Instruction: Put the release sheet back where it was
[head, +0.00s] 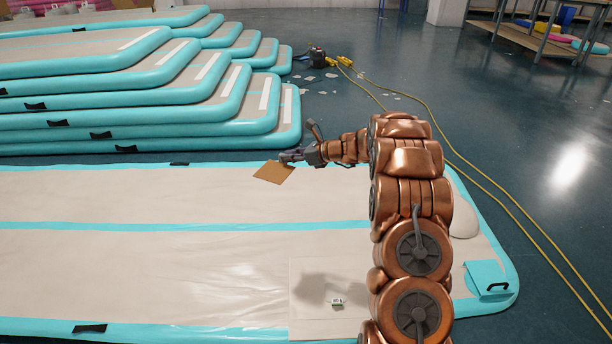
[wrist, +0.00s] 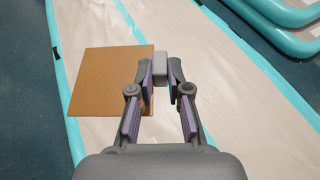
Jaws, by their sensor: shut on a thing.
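The release sheet (head: 273,173) is a flat brown square at the tip of my gripper (head: 288,156). It is over the far part of the beige inflatable track. In the wrist view the sheet (wrist: 105,92) lies left of the fingers, with its right edge at the left finger. Fingers partly hide the grip.
The track (head: 150,265) has teal edges. A pale square patch (head: 305,320) with a small green-and-white item (head: 337,303) lies on its near part. A teal piece with a handle (head: 488,280) is at the right corner. Stacked tracks (head: 200,122) stand behind; a yellow cable (head: 500,210) runs right.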

